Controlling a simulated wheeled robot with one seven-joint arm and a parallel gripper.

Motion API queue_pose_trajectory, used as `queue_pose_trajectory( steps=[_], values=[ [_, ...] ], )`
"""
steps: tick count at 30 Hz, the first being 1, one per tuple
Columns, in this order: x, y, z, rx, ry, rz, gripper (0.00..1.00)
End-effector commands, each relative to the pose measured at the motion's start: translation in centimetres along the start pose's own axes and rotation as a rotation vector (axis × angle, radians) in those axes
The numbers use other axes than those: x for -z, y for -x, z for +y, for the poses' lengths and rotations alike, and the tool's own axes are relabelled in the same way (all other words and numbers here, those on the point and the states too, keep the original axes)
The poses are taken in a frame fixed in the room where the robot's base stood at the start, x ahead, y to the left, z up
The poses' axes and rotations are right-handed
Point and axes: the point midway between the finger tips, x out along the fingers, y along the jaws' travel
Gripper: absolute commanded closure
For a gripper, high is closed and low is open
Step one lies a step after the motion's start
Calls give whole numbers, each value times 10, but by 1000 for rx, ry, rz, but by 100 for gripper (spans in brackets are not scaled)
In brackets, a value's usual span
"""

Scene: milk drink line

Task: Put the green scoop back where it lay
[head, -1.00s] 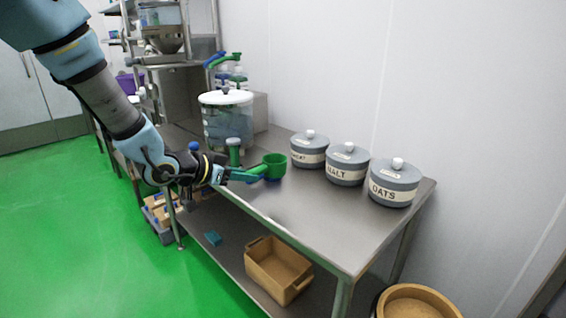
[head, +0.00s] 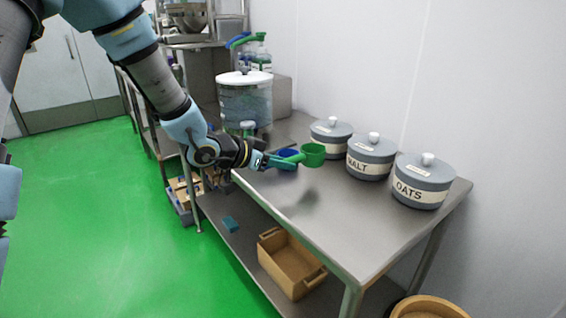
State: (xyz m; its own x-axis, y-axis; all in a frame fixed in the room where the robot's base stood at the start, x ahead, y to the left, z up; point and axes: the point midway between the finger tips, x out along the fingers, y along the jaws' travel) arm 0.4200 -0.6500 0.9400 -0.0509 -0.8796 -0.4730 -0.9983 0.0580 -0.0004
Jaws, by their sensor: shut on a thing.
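The green scoop (head: 312,154) is in my gripper (head: 267,161), held by its handle a little above the steel table (head: 335,225). Its round cup points right, away from the fingers. A shadow lies on the table below it. A blue round thing (head: 288,154), perhaps another scoop, shows just behind the green handle. It is partly hidden, and I cannot tell whether it touches the green scoop. The fingertips are small in view.
Lidded grey canisters stand along the wall side: one with its label unclear (head: 330,133), MALT (head: 371,157) and OATS (head: 421,181). A clear white-lidded tank (head: 245,100) stands behind my gripper. A wooden crate (head: 290,262) sits on the lower shelf. The table's front half is clear.

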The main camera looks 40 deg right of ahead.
Motion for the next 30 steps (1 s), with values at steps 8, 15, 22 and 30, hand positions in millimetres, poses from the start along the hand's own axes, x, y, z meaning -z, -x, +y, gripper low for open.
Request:
queue_pose_trajectory(
  steps=[8,15,22,30],
  values=[
    [-27,-15,0,0,1,0,100],
    [-44,-23,0,0,1,0,100],
    [-46,-25,0,1,1,0,100],
    [-46,-25,0,0,0,0,61]
  ],
)
